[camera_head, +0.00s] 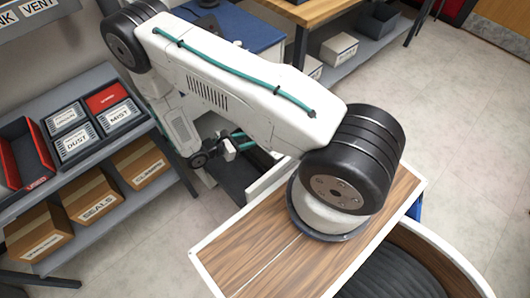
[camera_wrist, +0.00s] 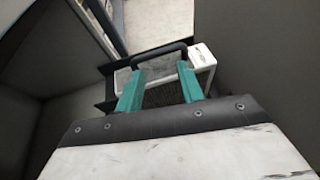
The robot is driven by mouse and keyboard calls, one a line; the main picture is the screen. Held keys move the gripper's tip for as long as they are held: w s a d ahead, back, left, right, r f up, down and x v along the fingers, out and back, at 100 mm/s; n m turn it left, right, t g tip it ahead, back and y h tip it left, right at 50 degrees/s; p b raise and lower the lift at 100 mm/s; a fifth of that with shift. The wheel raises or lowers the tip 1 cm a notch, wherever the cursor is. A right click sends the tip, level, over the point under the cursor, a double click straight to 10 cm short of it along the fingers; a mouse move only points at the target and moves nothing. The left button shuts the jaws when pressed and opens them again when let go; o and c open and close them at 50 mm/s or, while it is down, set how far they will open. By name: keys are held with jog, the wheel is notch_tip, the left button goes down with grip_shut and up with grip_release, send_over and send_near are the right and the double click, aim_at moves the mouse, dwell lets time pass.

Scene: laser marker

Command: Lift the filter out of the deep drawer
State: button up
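The filter (camera_wrist: 158,96) shows in the wrist view as a pale-rimmed panel with a dark mesh middle. A black bar handle (camera_wrist: 158,53) arches over its far side, and a white block (camera_wrist: 202,57) sits at its right end. My gripper (camera_wrist: 161,74) has two teal fingers spread apart, tips close to the handle, with a clear gap between them. Whether a finger touches the handle or rim I cannot tell. Dark walls of the deep drawer (camera_wrist: 250,50) surround the view.
A wood-topped cabinet (camera_head: 260,255) stands in front, beside a dark curved seat or bin (camera_head: 395,270). A shelf (camera_head: 105,160) with labelled bins and cardboard boxes is at the left. A wooden bench (camera_head: 300,12) stands behind. Floor (camera_head: 450,130) is clear at the right.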

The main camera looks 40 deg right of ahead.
jog(key=w+d+f, duration=0.1)
jog(key=d, duration=0.1)
jog(key=w+d+f+n+t, duration=0.1)
jog(key=d+f, duration=0.1)
jog(key=w+d+f+t, duration=0.1)
jog(key=w+d+f, duration=0.1)
jog(key=d, duration=0.1)
jog(key=shift+w+f+n, duration=0.1)
jog(key=shift+f+n, duration=0.1)
jog(key=shift+n, duration=0.1)
grip_shut()
dwell(1.4)
